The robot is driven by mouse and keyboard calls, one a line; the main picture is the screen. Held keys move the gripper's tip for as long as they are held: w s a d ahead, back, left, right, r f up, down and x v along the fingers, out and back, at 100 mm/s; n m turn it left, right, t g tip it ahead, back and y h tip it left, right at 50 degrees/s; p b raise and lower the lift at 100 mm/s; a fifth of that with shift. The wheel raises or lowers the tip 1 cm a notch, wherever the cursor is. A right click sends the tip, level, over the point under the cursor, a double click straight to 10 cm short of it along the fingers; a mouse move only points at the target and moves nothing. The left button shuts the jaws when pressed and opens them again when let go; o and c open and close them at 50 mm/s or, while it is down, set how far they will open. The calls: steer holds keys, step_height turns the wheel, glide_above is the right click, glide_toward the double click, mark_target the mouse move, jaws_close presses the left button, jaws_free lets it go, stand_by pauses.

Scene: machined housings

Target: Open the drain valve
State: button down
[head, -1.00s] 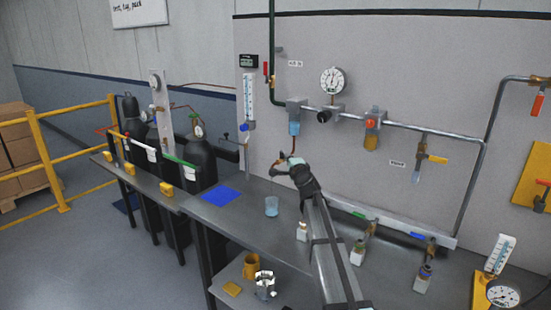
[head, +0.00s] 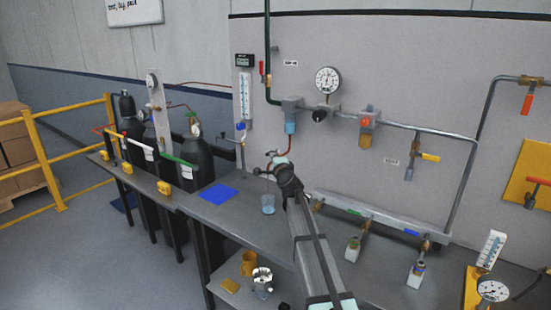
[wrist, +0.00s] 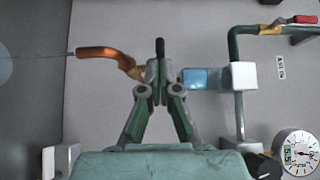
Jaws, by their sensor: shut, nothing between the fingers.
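The clear bowl with blue liquid (head: 291,123) hangs under a grey filter block on the wall pipe. A brass valve fitting (wrist: 130,68) sits below the bowl, with a copper drain tube (wrist: 97,52). A thin pale line runs from the tube's end in the wrist view, like a stream. A clear beaker (head: 268,204) with bluish liquid stands on the bench below. My gripper (head: 272,160) is beside the drain tube; in the wrist view (wrist: 160,48) its fingers are together and empty, overlapping the space between fitting and bowl. Contact with the valve cannot be told.
A round gauge (head: 328,80), a black knob (head: 320,115), an amber bowl (head: 365,140) and a yellow-handled valve (head: 428,157) line the wall pipe to the right. A manifold (head: 365,215) runs low on the wall. A blue mat (head: 218,195) lies flat left of the beaker.

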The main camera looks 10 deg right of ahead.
steer(key=shift+w+a+r, duration=0.25)
steer(key=shift+a, duration=0.3)
steer(key=s+a+p, duration=0.4)
steer(key=s, duration=0.4)
steer(key=shift+s+a+f, duration=0.15)
steer(key=shift+s+a, duration=0.2)
